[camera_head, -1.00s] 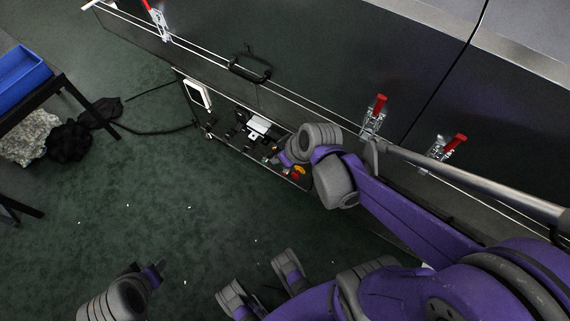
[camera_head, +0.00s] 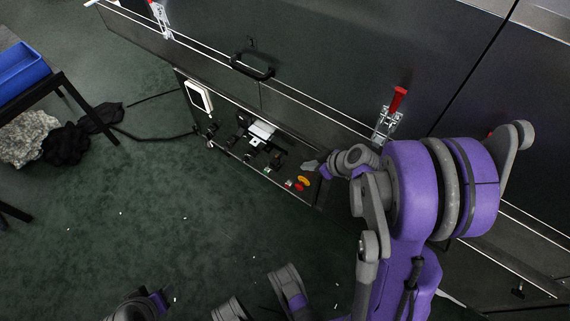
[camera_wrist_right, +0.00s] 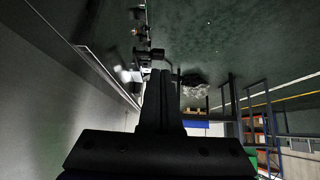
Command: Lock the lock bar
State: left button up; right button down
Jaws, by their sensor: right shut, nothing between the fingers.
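I cannot tell for sure which part is the lock bar. The control panel (camera_head: 222,134) on the machine's front carries a black mechanism with a pale block (camera_head: 262,131); black parts stick out below it. My right gripper (camera_head: 311,165) is shut and empty, at the panel's right end, right of the mechanism and just above the coloured buttons; contact cannot be told. In the right wrist view its closed fingers (camera_wrist_right: 160,78) point toward the panel fittings. What seems to be my left gripper (camera_head: 158,300) is at the bottom edge, far from the panel; its fingers are unclear.
Red-handled clamps stand on the machine's edge, one at upper left (camera_head: 160,17) and one right of centre (camera_head: 389,115). A black handle (camera_head: 251,66) sits above the panel. A yellow button (camera_head: 303,180) is below my right gripper. A blue bin (camera_head: 22,66) is left. Open floor lies below.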

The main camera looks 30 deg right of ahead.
jog(key=b, duration=0.4)
send_near(277, 164)
notch_tip(277, 164, down, 5)
jog(key=w, duration=0.3)
jog(key=shift+w+a+f, duration=0.1)
jog(key=shift+w+a, duration=0.4)
jog(key=shift+a, duration=0.1)
jog(key=shift+w, duration=0.1)
jog(key=w+a, duration=0.2)
jog(key=w, duration=0.4)
jog(key=shift+a, duration=0.3)
